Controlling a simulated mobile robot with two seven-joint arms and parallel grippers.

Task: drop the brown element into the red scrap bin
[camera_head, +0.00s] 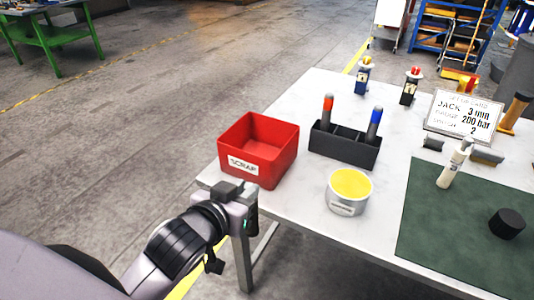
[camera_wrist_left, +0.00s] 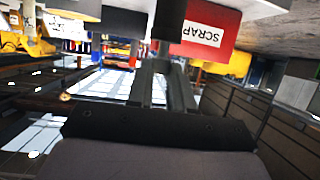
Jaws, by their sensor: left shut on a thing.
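The red scrap bin (camera_head: 259,150), labelled SCRAP, stands open at the table's left corner, and its interior looks empty. It also shows in the left wrist view (camera_wrist_left: 222,18). My left gripper (camera_head: 240,196) is just in front of the bin at the table's edge, outside the bin. In the left wrist view my left gripper (camera_wrist_left: 165,88) is shut on a small dark piece (camera_wrist_left: 170,22), which I take for the brown element; its colour is hard to tell. In the head view the held piece cannot be made out. My right gripper is not in view.
On the white table (camera_head: 295,205) stand a yellow-filled tin (camera_head: 349,193), a black holder (camera_head: 343,147) with red- and blue-topped tools, and a sign (camera_head: 464,115). A green mat (camera_head: 460,235) carries a black cylinder (camera_head: 507,223) and a pale bottle (camera_head: 452,167).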

